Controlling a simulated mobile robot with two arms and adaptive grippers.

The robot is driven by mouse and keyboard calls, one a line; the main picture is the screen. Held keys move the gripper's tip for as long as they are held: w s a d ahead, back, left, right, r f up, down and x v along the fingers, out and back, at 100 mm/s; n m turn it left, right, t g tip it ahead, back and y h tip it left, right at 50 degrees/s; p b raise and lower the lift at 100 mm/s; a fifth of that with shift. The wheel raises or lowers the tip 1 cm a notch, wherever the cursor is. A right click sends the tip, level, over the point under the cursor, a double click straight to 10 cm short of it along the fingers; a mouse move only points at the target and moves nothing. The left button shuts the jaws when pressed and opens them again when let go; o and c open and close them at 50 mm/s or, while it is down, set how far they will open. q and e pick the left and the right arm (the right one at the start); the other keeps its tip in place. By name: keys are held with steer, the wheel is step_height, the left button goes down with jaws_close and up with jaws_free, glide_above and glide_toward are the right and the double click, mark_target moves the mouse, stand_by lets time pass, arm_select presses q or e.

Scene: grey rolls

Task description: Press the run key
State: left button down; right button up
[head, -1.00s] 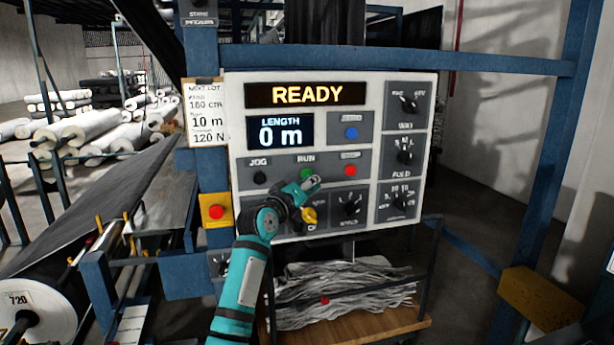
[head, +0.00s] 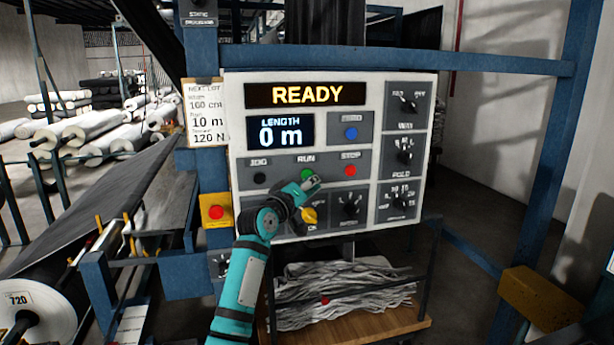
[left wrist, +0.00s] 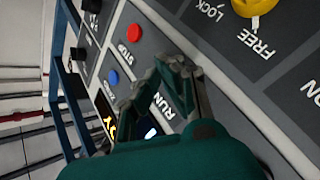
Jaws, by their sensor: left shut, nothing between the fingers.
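The green run key (head: 306,174) sits under the label RUN on the control panel (head: 236,120). My left gripper (head: 312,183) is shut and empty. In the head view its tip is just below and right of the run key and covers a small part of it. In the left wrist view my left gripper (left wrist: 172,65) lies beside the word RUN, and the run key itself is hidden there. I cannot tell whether the fingertips touch it. The display (head: 305,95) reads READY, and the length screen (head: 280,134) reads 0 m. My right gripper is not in view.
The red stop key (head: 350,170) is right of the run key, the black jog key (head: 260,177) left. A blue key (head: 350,132) is above. A yellow selector (head: 309,215) is below the gripper. A red button on a yellow box (head: 216,212) is left of the panel.

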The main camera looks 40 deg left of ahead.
arm_select(q)
steer(key=shift+w+a, duration=0.1)
steer(key=shift+a, duration=0.05)
steer(key=shift+w+a, duration=0.15)
steer(key=shift+a, duration=0.05)
steer(key=shift+w+a, duration=0.25)
steer(key=shift+a, duration=0.05)
stand_by(0.8)
steer(key=shift+d+r, duration=0.1)
steer(key=shift+s+d+p, duration=0.45)
steer(key=shift+s+d, duration=0.1)
